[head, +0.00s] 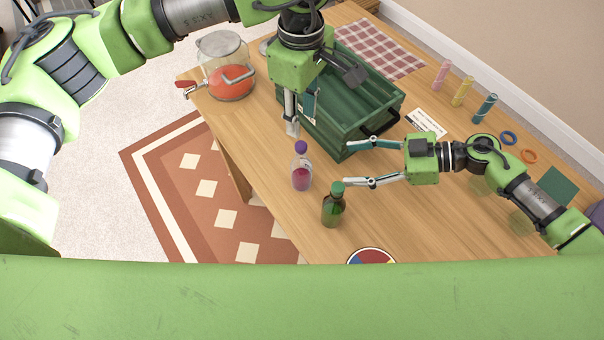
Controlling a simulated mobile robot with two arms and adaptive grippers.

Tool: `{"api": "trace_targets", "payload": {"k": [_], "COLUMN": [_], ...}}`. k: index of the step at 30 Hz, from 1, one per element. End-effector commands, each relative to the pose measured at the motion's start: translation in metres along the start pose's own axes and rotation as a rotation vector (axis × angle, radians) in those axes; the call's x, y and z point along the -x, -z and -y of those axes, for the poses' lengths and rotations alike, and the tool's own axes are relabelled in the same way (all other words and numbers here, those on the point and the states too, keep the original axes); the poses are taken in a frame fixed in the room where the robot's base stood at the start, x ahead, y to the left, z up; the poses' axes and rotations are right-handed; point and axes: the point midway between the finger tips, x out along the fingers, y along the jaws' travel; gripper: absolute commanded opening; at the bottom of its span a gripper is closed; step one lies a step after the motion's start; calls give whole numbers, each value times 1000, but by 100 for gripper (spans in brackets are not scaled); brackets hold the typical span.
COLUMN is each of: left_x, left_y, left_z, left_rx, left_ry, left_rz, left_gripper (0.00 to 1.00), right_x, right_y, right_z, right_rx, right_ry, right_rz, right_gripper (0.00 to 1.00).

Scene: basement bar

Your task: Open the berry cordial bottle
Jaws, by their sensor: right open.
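The berry cordial bottle, a clear bottle with pink-red liquid and a purple cap (301,173), stands upright near the table's front edge. My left gripper (297,122) points down just above and behind the cap. One finger overlaps the other, so its opening is unclear, and I cannot tell whether it touches the cap. My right gripper (347,163) comes in from the right with its fingers spread wide and empty. Its fingertips are to the right of the cordial bottle, apart from it.
A green bottle (333,209) stands close by, below the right gripper's lower finger. A green crate (368,138) stands behind. A red-filled jar (228,82) is at the left corner.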

Motion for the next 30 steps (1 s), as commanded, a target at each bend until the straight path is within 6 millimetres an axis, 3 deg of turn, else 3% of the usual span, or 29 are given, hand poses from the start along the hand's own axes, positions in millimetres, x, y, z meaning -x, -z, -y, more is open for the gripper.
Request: {"api": "trace_targets", "payload": {"k": [7, 21, 30], "left_x": [-3, -3, -3], "left_y": [0, 0, 0], "left_z": [0, 0, 0], "left_rx": [0, 0, 0], "left_ry": [0, 0, 0], "left_rz": [0, 0, 0], "left_gripper": [32, 32, 32], "right_x": [-22, -111, -138], "right_y": [-2, -2, -3], "right_z": [1, 0, 0], "right_rx": [-1, 0, -1], "right_ry": [3, 1, 1], "right_rz": [-4, -3, -1], "right_gripper": [57, 57, 57]}}
